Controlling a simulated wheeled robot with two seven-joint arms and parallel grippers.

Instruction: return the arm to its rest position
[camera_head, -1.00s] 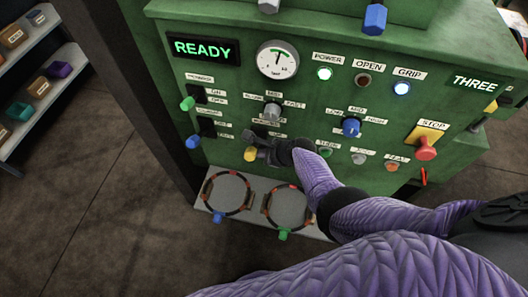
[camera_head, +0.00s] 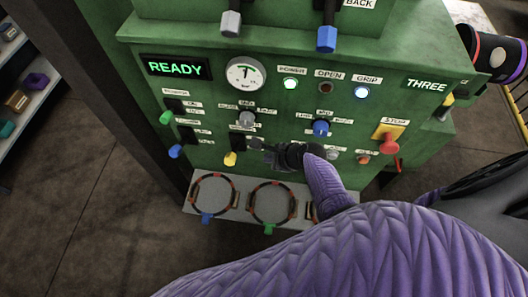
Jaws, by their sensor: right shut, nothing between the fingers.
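My right arm in its purple ribbed sleeve (camera_head: 350,235) comes in from the lower right and reaches up to the green control panel (camera_head: 225,105). My right gripper (camera_head: 258,145) is dark, shut and empty. In the picture it lies just right of the yellow knob (camera_head: 230,158), below the grey selector knob (camera_head: 246,119). I cannot tell whether it touches the panel. The arm hides part of the lower button row. My left gripper is out of view.
The display (camera_head: 175,68) reads READY. A red stop button (camera_head: 388,143) sticks out at the right. A grey shelf (camera_head: 215,211) with ring holders juts out below. A dark cylinder with a purple band (camera_head: 490,50) is at the right edge. A rack with bins (camera_head: 35,95) stands left.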

